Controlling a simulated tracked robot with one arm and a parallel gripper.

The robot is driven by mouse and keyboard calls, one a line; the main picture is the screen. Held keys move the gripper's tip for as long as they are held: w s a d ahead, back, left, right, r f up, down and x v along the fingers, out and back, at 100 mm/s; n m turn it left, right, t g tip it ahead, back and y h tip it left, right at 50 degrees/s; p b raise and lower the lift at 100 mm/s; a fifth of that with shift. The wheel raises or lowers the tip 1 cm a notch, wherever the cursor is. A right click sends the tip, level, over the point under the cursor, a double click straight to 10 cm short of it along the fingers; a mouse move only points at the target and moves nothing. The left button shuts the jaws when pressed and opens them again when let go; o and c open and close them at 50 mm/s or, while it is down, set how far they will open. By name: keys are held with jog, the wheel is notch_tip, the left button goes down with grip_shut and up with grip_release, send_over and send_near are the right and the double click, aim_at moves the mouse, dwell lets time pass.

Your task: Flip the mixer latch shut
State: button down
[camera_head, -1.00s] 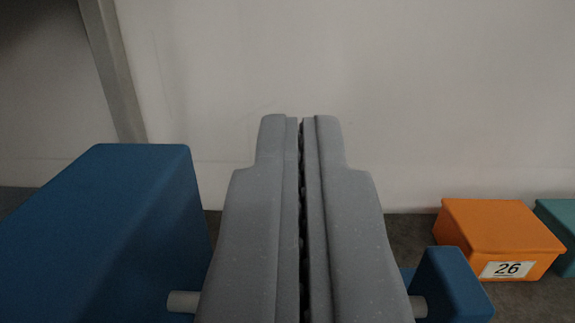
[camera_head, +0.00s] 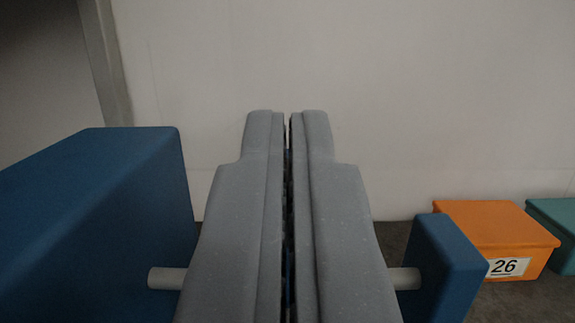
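My gripper (camera_head: 287,115) fills the middle of the view, its two grey fingers pointing away and almost touching, with a thin dark slit between them. I see nothing held at the tips. A large blue body (camera_head: 100,205) stands on the left and a smaller blue block (camera_head: 447,265) on the right. Short ends of a light grey bar (camera_head: 166,278) show on both sides of my fingers, the right end (camera_head: 405,278) meeting the smaller block. My fingers hide the bar's middle, so I cannot tell whether they touch it. I cannot make out for certain which part is the latch.
An orange box (camera_head: 490,220) labelled 26 sits on the dark floor at the right, with a teal box (camera_head: 556,218) beside it. A pale wall (camera_head: 380,80) closes off the back. A grey post (camera_head: 103,65) stands at the upper left.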

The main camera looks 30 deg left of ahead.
jog(key=shift+s+f, duration=0.1)
jog(key=shift+f, duration=0.35)
jog(key=shift+r, duration=0.7)
jog(key=s+d+b, duration=0.2)
jog(key=s+d, duration=0.2)
jog(key=s, duration=0.4)
jog(key=shift+s+d+f, duration=0.15)
jog(key=shift+s+d, duration=0.1)
dwell(0.5)
